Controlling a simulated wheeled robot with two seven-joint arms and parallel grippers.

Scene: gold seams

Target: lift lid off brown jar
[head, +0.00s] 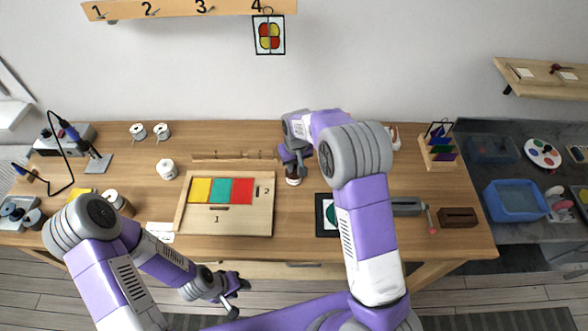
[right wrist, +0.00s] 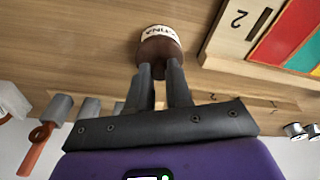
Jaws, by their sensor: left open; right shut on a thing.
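The brown jar (head: 293,181) stands on the wooden table right of the panel board, with a white label on its side. My right gripper (head: 292,164) is directly above it, pointing down. In the right wrist view the jar (right wrist: 161,46) shows its label upside down, and the two fingers (right wrist: 160,85) close on its lid end. The lid is mostly hidden by the fingers, and I see no gap between lid and jar. My left gripper (head: 234,287) is open and empty, low in front of the table's front edge.
A wooden board (head: 245,222) with yellow, teal and red panels lies left of the jar. A dark-framed piece (head: 326,229) lies right of it, partly behind my right arm. A rack of coloured glass (head: 438,148) stands further right. White spools stand at the left.

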